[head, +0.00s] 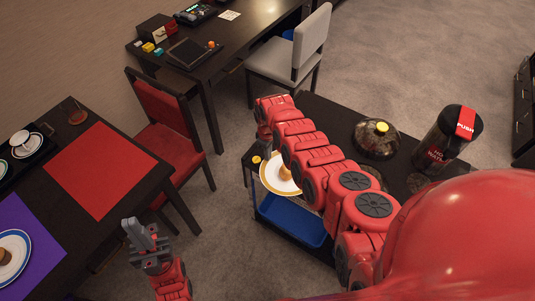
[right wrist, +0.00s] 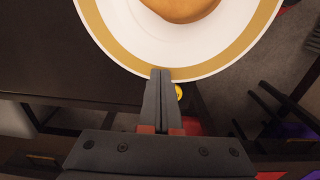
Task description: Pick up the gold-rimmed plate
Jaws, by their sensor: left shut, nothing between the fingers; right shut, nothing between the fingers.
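The gold-rimmed plate (head: 270,178) is white with a wide gold band and carries a round brown bun (head: 285,173). In the head view it lies left of my right arm, which partly covers it. In the right wrist view the plate (right wrist: 115,38) fills the top, cut off by the frame, with the bun (right wrist: 182,8) on it. My right gripper (right wrist: 161,73) is shut and empty, its fingertips overlapping the plate's near rim; I cannot tell if they touch. My left gripper (head: 140,228) is shut and empty, well left of the plate.
A blue bin (head: 290,222) sits below the plate. A dark counter (head: 325,118) holds a lidded pot (head: 376,140) and a dark canister (head: 445,140). A table with a red mat (head: 98,170) and a red chair (head: 170,130) stand left. Carpet lies between.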

